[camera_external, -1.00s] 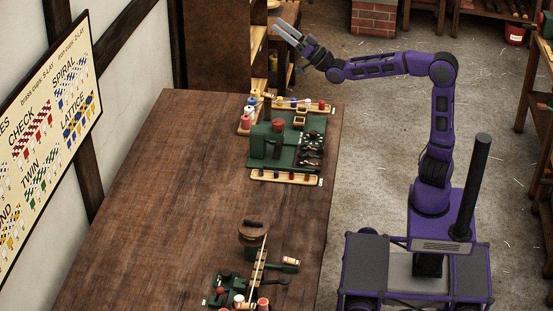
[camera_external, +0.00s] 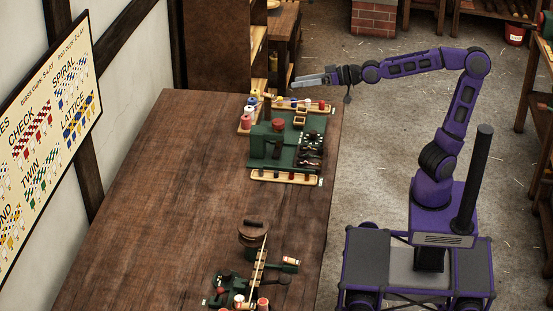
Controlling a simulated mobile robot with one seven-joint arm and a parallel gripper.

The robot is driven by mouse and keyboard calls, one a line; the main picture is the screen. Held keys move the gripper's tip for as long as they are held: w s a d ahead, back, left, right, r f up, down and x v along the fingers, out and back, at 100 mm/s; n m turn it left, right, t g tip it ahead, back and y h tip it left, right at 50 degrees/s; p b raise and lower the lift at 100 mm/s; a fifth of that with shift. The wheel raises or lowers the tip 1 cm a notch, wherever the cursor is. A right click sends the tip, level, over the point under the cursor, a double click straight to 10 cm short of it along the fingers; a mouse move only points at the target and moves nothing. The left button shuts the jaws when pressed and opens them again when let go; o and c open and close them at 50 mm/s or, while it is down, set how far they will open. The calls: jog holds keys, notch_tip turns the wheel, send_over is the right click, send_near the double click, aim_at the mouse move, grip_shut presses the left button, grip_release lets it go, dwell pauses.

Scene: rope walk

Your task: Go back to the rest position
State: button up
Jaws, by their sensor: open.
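My gripper (camera_external: 308,81) is at the end of the purple arm, held in the air above the far right end of the wooden table (camera_external: 160,200). Its grey fingers point left and look empty and open. The arm reaches up from my purple base at the right, then left across the floor gap. The gripper is apart from the green machine (camera_external: 285,145) and the wooden racks around it, which stand in front of it in the picture.
A pegged rack (camera_external: 286,177) lies before the green machine. A smaller green device with a brown round top (camera_external: 253,233) stands nearer on the table. A pattern board (camera_external: 45,140) hangs on the left wall. A brick block (camera_external: 373,17) stands far back. The table's middle is bare.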

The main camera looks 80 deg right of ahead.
jog(key=s+a+f+n+g+p, duration=0.1)
jog(key=s+a+f+g, duration=0.1)
jog(key=s, duration=0.5)
jog(key=s+a+f+n+g+p, duration=0.1)
jog(key=s+a+f+g, duration=0.2)
jog(key=s, duration=0.5)
jog(key=s+a+f+n+g, duration=0.1)
jog(key=s+f+g, duration=0.3)
jog(key=s, duration=0.4)
jog(key=shift+a+f+g+h+p, duration=0.3)
jog(key=shift+a+f+h+p, duration=0.1)
jog(key=shift+a+f, duration=0.5)
notch_tip(320, 180, down, 12)
jog(key=b, duration=1.2)
